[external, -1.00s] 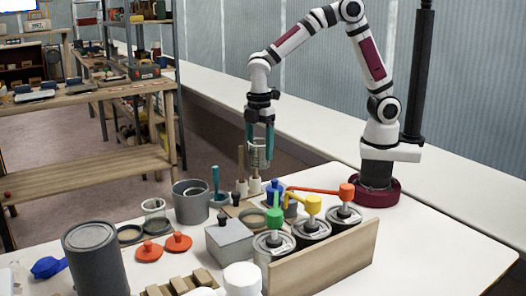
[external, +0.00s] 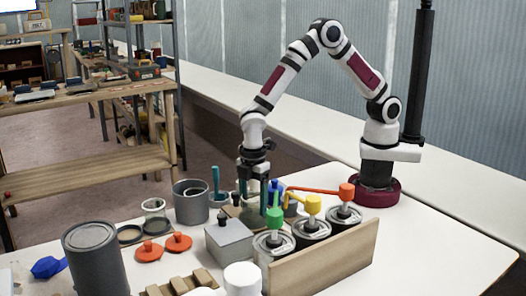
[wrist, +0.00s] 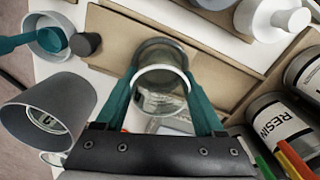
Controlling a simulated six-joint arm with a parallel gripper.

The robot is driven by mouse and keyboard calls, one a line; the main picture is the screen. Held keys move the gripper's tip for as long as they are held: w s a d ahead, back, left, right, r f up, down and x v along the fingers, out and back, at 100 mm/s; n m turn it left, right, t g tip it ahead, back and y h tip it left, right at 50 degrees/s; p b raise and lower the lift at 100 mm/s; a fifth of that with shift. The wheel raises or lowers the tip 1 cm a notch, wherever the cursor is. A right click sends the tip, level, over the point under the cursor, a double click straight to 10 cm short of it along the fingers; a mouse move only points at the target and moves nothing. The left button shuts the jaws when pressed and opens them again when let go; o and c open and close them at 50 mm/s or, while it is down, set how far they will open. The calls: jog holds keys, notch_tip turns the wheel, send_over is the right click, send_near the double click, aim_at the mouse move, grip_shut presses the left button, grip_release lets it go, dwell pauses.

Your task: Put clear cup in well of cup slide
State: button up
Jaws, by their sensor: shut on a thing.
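The clear cup (wrist: 160,92) is between the two teal fingers of my gripper (wrist: 160,82), which are shut on its sides. In the external view my gripper (external: 262,210) points straight down, low over the tan cup slide (external: 233,211), and mostly hides the cup. In the wrist view the tan slide board (wrist: 112,42) lies under and beyond the cup. A dark round rim (wrist: 158,42), which looks like the well, shows just past the cup's rim. I cannot tell whether the cup's base touches the board or enters the well.
Resin tins (wrist: 275,122) with coloured levers stand close on the right, behind a wooden panel (external: 325,259). A grey pot (external: 188,205) and a grey block (external: 229,242) stand nearby. Another clear cup (external: 154,216) stands left. The table's right side is clear.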

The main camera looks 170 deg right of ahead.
jog(key=o, duration=1.3)
jog(key=shift+f, duration=0.1)
notch_tip(320, 180, up, 12)
jog(key=w+a+r, duration=0.3)
jog(key=a+r, duration=0.1)
jog(key=a, duration=0.6)
jog(key=s+a+r+y, duration=0.1)
jog(key=s+a+r, duration=0.15)
jog(key=a, duration=0.65)
jog(key=s+a+r, duration=0.1)
jog(key=s+a, duration=0.2)
jog(key=a, duration=0.7)
jog(key=shift+y, duration=0.4)
jog(key=s+a, duration=0.2)
jog(key=s, duration=0.1)
jog(key=s+a+f, duration=0.1)
jog(key=s+a, duration=0.2)
jog(key=s+a+f, duration=0.1)
jog(key=s+a, duration=0.1)
jog(key=shift+s+a, duration=0.4)
